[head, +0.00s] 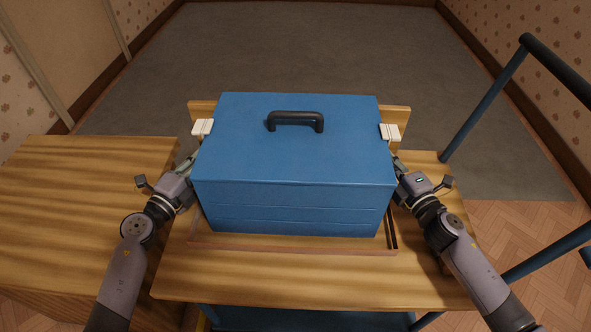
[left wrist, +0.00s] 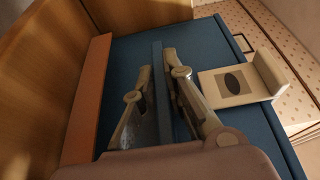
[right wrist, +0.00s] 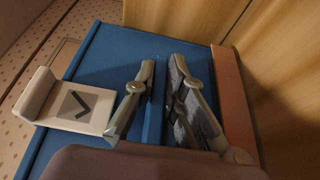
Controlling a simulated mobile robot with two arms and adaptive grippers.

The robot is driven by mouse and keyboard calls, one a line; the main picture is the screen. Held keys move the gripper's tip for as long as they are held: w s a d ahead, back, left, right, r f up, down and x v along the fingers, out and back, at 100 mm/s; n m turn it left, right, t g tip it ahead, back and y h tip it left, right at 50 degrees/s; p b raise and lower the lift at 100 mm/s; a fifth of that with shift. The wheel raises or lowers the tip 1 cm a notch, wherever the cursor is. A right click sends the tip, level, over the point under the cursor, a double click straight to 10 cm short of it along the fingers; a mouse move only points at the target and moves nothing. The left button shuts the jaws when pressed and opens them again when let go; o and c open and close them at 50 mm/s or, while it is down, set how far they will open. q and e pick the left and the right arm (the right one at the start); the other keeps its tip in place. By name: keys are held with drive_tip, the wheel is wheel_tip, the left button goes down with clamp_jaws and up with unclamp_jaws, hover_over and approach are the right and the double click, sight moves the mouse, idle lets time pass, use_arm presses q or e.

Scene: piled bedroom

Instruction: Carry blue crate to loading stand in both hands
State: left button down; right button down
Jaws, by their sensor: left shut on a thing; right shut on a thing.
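The blue crate (head: 290,160) is a closed box with a black handle on its lid and a white latch at each side. It looks level over a wooden top (head: 300,282), inside a low wooden rim. I cannot tell whether its bottom touches the wood. My left gripper (left wrist: 157,72) is shut on an upright blue ridge on the crate's left side. My right gripper (right wrist: 160,68) is shut on a matching ridge on its right side. In the head view the crate hides most of both grippers' fingers. No separate loading stand can be told apart.
A second wooden surface (head: 75,215) adjoins at the left. A blue tubular frame with a black bar (head: 487,100) stands at the right, close to my right arm. Beyond the crate, grey carpet (head: 300,50) lies clear between patterned walls.

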wheel_tip(320, 180, up, 5)
drive_tip(key=p, duration=0.5)
drive_tip(key=shift+r, duration=0.15)
idle(0.6)
